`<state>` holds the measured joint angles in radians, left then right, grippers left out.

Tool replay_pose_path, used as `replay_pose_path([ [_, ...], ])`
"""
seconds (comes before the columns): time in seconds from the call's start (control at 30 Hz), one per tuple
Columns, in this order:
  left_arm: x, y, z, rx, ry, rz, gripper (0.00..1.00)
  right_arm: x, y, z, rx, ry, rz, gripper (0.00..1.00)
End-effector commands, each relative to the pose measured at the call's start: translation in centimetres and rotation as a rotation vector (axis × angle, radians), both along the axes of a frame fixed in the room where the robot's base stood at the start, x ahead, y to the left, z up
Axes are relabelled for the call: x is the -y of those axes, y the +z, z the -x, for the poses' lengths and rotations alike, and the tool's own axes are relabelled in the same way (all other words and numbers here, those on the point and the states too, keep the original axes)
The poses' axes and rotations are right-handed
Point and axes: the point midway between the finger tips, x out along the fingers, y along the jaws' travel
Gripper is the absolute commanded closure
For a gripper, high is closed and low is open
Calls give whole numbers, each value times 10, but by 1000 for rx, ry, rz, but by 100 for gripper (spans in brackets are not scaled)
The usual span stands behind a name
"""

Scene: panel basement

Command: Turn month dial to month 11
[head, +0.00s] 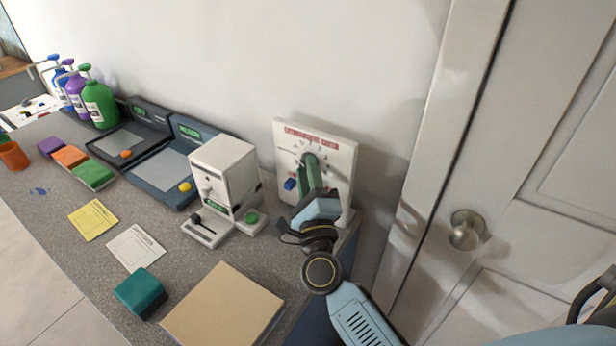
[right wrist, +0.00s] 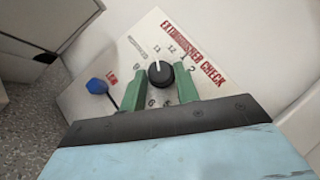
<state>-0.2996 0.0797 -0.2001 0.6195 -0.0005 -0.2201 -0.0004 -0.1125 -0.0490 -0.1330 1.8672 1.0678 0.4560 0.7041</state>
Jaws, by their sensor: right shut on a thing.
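The white panel (head: 341,160) with red "Extinguisher check" lettering leans at the back right of the counter, against the wall. In the right wrist view the panel (right wrist: 215,98) carries a round black dial (right wrist: 160,76) with a white pointer line, ringed by printed month numbers. The pointer points up and slightly left, toward the printed 11. My right gripper (head: 311,170) is at the panel, its green fingers shut on the dial from both sides; the fingers hide the dial in the head view. A blue knob (right wrist: 97,86) sits left of the dial. My left gripper is not in view.
A white box-shaped device (head: 223,170) stands close left of the panel. Scales (head: 165,172), bottles (head: 100,103), cards, a teal block (head: 140,292) and a tan board (head: 224,308) lie farther left and front. A door (head: 520,190) is right of the counter.

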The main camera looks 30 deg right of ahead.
Motion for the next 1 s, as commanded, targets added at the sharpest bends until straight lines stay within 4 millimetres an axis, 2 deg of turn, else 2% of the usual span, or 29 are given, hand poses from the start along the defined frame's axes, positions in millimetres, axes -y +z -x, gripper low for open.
replay_pose_path([
  [0.2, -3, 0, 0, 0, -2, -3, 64, -1, 0, 0, 0, 2, -1, 92],
  [0.23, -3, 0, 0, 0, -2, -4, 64, -1, 0, 0, 0, 2, -1, 67],
  [0.4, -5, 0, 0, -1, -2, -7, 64, -1, 0, 0, 0, 2, -1, 47],
  [0.77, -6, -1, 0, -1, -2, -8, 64, -2, -3, 6, -2, 2, 0, 47],
  [0.87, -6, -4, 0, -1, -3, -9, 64, -7, -9, 18, -4, 2, 1, 47],
  [1.0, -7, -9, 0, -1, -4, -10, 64, -15, -21, 46, -6, 3, 0, 47],
])
